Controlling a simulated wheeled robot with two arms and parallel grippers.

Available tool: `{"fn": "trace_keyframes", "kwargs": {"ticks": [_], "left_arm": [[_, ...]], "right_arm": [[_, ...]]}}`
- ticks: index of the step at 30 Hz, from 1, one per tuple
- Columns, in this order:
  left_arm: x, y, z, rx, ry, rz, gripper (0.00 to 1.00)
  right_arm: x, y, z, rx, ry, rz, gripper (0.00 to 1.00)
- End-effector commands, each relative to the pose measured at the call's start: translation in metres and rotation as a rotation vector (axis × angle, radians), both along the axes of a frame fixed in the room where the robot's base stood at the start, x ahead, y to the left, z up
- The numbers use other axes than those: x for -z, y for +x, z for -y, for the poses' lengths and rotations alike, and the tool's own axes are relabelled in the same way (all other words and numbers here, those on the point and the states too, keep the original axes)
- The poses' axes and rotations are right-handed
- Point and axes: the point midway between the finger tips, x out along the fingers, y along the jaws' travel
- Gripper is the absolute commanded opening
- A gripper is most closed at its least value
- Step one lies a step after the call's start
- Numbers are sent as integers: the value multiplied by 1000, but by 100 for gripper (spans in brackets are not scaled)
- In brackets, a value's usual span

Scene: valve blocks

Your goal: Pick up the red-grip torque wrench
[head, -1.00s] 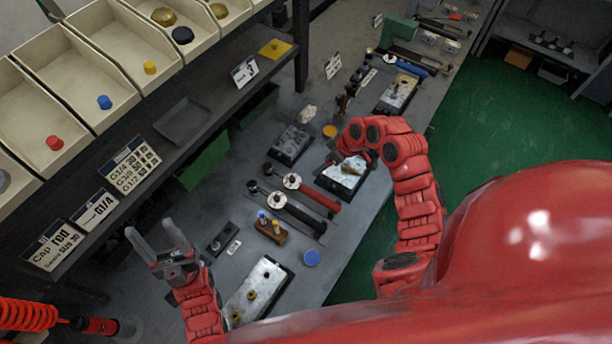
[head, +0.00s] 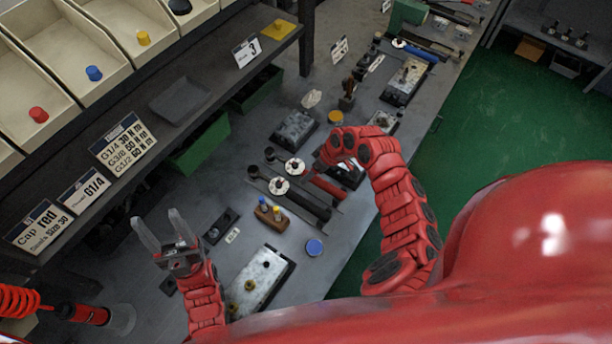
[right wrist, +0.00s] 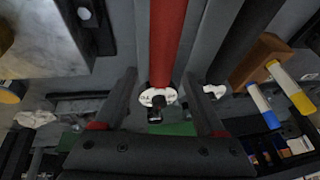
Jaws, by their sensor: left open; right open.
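The red-grip torque wrench (head: 327,187) lies on the grey workbench, its grip partly hidden by my right arm in the head view. In the right wrist view its red grip (right wrist: 167,40) runs down between the fingers of my right gripper (right wrist: 165,88), with a white round tag and dark head below. That gripper is open, with a finger on each side of the wrench and gaps beside it. A black-grip wrench (head: 302,202) lies parallel beside it, also with a white tag. My left gripper (head: 163,231) is open and empty at the left, away from the wrenches.
A wooden block with blue and yellow pins (head: 270,214) stands close to the black wrench. A metal valve block (head: 262,280), a blue cap (head: 314,247) and a dark block (head: 295,129) lie around. A shelf with bins (head: 112,50) overhangs the left side.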

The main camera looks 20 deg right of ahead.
Motion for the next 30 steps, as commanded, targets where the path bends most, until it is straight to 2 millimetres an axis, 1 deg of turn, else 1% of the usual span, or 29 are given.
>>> {"fn": "trace_keyframes", "kwargs": {"ticks": [1, 4, 7, 13, 14, 15, 17, 18, 20, 21, 25, 26, 30], "left_arm": [[7, 0, 0, 0, 0, 0, 58], [17, 0, 0, 0, 0, 0, 58], [19, 0, 0, 0, 0, 0, 58], [17, 0, 0, 0, 0, 0, 58], [17, 0, 0, 0, 0, 0, 58], [17, 0, 0, 0, 0, 0, 58], [17, 0, 0, 0, 0, 0, 58], [17, 0, 0, 0, 0, 0, 58], [17, 0, 0, 0, 0, 0, 58], [17, 0, 0, 0, 0, 0, 58], [18, 0, 0, 0, 0, 0, 58], [18, 0, 0, 0, 0, 0, 58], [18, 0, 0, 0, 0, 0, 58]], "right_arm": [[13, -1, -4, -3, -1, -3, 72], [26, 3, -8, 0, -1, -1, 72], [30, 5, -10, 2, -1, 1, 72], [28, 5, -10, 1, -1, 2, 72], [28, 5, -10, 1, -1, 2, 70], [28, 5, -10, 1, -1, 2, 63], [28, 5, -10, 2, -1, 1, 52], [28, 5, -10, 1, 0, 1, 45], [28, 5, -10, 1, 0, 1, 34], [28, 5, -10, 1, 0, 1, 27], [28, 5, -10, 1, 0, 1, 4], [28, 5, -10, 1, 0, 1, 0], [28, 5, -10, 1, 0, 1, 0]]}}
